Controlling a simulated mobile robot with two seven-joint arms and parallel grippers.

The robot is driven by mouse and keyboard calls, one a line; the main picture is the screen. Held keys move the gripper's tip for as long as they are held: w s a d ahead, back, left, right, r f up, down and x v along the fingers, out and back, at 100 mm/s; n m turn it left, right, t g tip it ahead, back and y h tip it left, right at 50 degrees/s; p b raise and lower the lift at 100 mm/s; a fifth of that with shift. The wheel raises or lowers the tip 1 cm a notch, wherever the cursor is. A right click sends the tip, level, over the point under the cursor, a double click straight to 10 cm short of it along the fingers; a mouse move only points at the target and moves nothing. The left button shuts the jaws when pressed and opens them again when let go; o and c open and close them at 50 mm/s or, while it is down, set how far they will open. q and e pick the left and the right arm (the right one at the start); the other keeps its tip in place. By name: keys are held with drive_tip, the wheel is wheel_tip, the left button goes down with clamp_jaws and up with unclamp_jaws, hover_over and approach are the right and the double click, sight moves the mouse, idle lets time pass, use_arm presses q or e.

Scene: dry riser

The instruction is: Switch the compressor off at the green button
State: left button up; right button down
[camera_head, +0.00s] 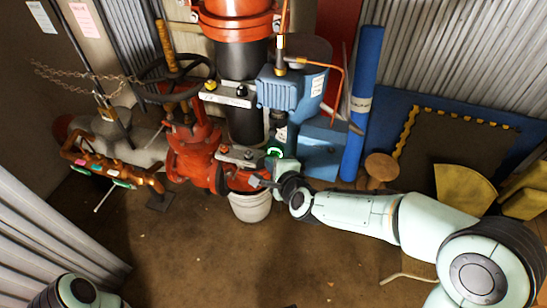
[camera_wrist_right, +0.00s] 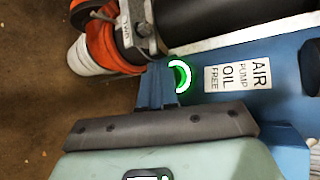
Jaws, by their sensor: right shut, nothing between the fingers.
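The green button (camera_head: 274,152) is a lit green ring on the blue compressor (camera_head: 320,150). In the right wrist view the button (camera_wrist_right: 181,76) shows just beyond my right gripper's fingers (camera_wrist_right: 157,84), partly covered by them. My right gripper (camera_head: 265,183) is shut and empty, close to the compressor's front beside the button. I cannot tell whether the fingertips touch the button. The compressor's face (camera_wrist_right: 285,75) bears a white label (camera_wrist_right: 238,76) reading AIR PUMP OIL FREE. My left gripper is out of view; only part of the left arm shows at the lower left.
Red valves and pipework (camera_head: 195,150) stand left of the compressor, with a white bucket (camera_head: 250,207) below them. A blue roll (camera_head: 363,105) stands upright to the right. A round wooden stool (camera_head: 381,168) and yellow pieces (camera_head: 465,190) lie further right. The floor in front is open.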

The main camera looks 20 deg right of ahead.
drive_tip(key=shift+w+d+r, duration=0.25)
drive_tip(key=shift+w+d, duration=0.3)
drive_tip(key=shift+d, duration=0.3)
drive_tip(key=shift+b, duration=0.45)
drive_tip(key=shift+s, duration=0.15)
drive_tip(key=shift+s+a+f+p, duration=0.2)
drive_tip(key=shift+s+a, duration=0.65)
drive_tip(key=shift+s, duration=0.3)
drive_tip(key=shift+s+a+f+p, duration=0.1)
drive_tip(key=shift+s+a+p, duration=0.1)
drive_tip(key=shift+s+a, duration=0.8)
drive_tip(key=shift+s+d, duration=0.1)
idle(0.8)
